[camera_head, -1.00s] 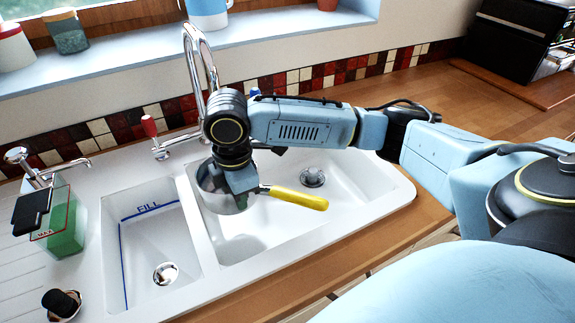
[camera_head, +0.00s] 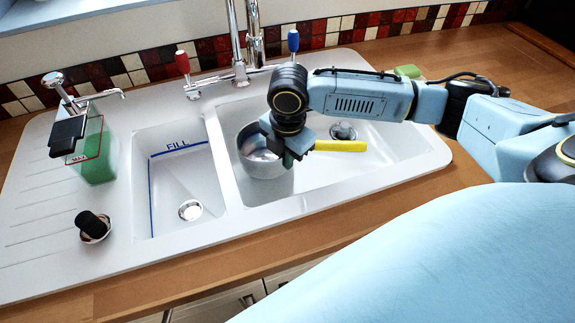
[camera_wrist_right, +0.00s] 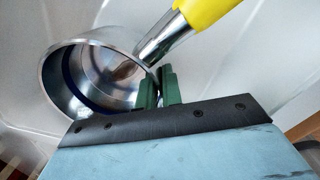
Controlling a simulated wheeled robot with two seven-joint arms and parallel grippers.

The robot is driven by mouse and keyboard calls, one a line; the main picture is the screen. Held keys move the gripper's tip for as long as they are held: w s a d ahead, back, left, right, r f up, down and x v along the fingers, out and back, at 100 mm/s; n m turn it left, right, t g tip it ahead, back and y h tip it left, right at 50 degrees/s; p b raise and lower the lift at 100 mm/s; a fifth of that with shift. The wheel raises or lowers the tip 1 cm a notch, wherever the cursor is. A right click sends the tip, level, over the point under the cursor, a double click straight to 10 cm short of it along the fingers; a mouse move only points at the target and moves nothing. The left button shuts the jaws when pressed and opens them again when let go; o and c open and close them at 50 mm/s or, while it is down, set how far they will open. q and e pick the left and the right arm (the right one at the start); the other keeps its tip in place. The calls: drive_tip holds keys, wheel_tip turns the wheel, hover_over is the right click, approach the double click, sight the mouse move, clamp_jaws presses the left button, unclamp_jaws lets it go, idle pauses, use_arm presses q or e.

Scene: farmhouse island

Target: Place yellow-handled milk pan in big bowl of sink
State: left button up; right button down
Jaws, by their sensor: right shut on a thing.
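The milk pan (camera_head: 262,158) is a shiny metal pan with a yellow handle (camera_head: 341,146). It is in the big bowl of the sink (camera_head: 386,168), toward that bowl's left side; I cannot tell whether it touches the bottom. My right gripper (camera_head: 290,155) is over the pan's right side. In the right wrist view, the green fingers of my right gripper (camera_wrist_right: 160,88) are shut on the pan's rim near the handle's metal root (camera_wrist_right: 160,40), with the pan (camera_wrist_right: 95,78) opening tilted in view. My left gripper is not in view.
The small bowl (camera_head: 158,200), marked FILL, lies left of the big bowl behind a white divider. The tap (camera_head: 240,65) rises behind the sink.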

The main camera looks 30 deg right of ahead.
wheel_tip(320, 180, down, 4)
drive_tip(key=shift+r+b, duration=0.1)
drive_tip(key=shift+b, duration=0.25)
drive_tip(key=c, duration=1.6)
unclamp_jaws()
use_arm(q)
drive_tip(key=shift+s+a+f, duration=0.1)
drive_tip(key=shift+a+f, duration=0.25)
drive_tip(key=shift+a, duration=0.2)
use_arm(e)
drive_tip(key=shift+o, duration=0.2)
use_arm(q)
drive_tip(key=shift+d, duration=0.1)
